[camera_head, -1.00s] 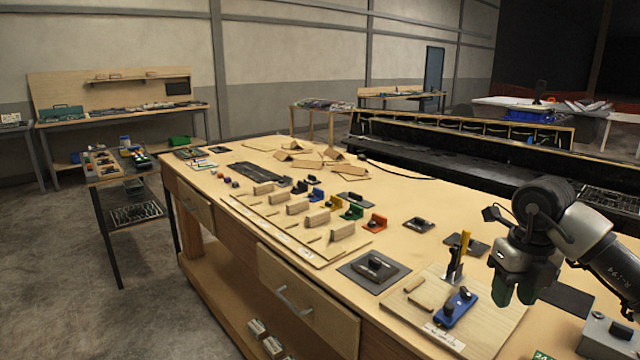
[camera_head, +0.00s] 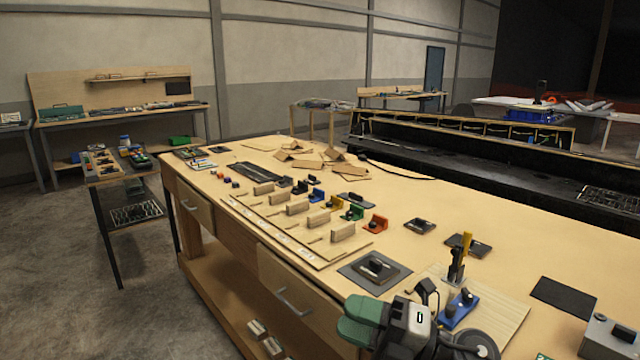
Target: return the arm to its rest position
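My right gripper (camera_head: 357,320), with two green fingers on a grey and black wrist, is at the bottom centre of the head view. It points left, over the front edge of the workbench (camera_head: 470,215). The two fingers lie close together in this view, and I cannot tell how far apart they are. No object shows between them. My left gripper is not in view.
A dark square plate (camera_head: 393,273) with a black part lies just behind the gripper. A row of wooden blocks and coloured brackets (camera_head: 376,223) runs along the bench. A grey box (camera_head: 607,337) stands at the right front. The bench's right middle is mostly clear.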

